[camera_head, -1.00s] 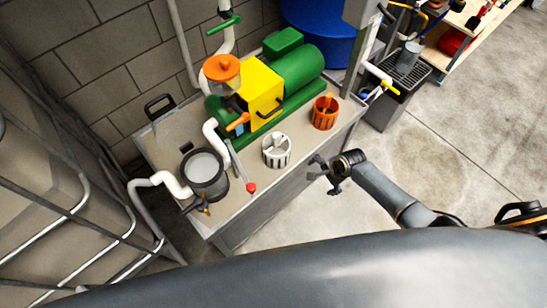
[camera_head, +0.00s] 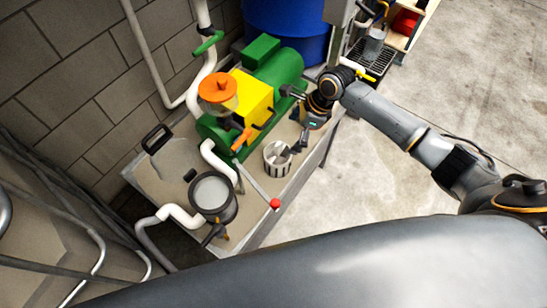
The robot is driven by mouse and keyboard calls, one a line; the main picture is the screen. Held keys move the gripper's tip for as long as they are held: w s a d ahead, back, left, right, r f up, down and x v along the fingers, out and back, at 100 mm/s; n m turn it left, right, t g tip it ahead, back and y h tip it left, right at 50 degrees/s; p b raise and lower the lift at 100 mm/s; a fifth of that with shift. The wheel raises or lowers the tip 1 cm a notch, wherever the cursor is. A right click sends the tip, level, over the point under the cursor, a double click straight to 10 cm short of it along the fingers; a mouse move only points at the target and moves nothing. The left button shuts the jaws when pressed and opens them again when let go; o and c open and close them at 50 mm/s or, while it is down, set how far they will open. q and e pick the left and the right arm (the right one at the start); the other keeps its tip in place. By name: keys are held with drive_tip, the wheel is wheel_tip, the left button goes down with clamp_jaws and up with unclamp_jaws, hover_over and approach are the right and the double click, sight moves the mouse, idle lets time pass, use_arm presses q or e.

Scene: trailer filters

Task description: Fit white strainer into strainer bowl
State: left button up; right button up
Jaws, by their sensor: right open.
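The white strainer (camera_head: 277,158), a slotted cup with a cross handle, stands upright on the bench top. The strainer bowl (camera_head: 212,195) is the dark round pot left of it, joined to white pipes, with a pale inside. I cannot tell whether its top is covered. My right gripper (camera_head: 294,119) is open, above the bench just right of and behind the white strainer. One finger reaches close to the strainer's rim; I cannot tell whether it touches. My left gripper is not in view.
A green pump with a yellow block (camera_head: 253,97) and orange-capped bowl (camera_head: 218,89) stands behind. An orange strainer (camera_head: 293,113) is mostly hidden by my right gripper. A red-knobbed lever (camera_head: 275,203) sticks out between strainer and bowl. A blue barrel (camera_head: 290,25) stands behind.

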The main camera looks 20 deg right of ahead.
sight(282, 149)
drive_tip(key=x, duration=0.7)
drive_tip(key=shift+d+f+b, duration=0.2)
drive_tip(key=shift+f+b, duration=0.05)
drive_tip(key=shift+b, duration=0.15)
drive_tip(key=shift+a+f, duration=0.2)
drive_tip(key=shift+f, duration=0.3)
drive_tip(key=x, duration=0.4)
drive_tip(key=shift+s+f+b, duration=0.2)
drive_tip(key=shift+f+b, duration=0.15)
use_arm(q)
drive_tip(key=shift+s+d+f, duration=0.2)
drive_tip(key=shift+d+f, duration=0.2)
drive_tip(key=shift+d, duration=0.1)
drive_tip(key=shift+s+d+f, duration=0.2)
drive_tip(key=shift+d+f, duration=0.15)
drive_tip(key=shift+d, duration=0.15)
use_arm(e)
drive_tip(key=c, duration=1)
drive_tip(key=shift+r, duration=0.1)
drive_tip(key=shift+c, duration=0.2)
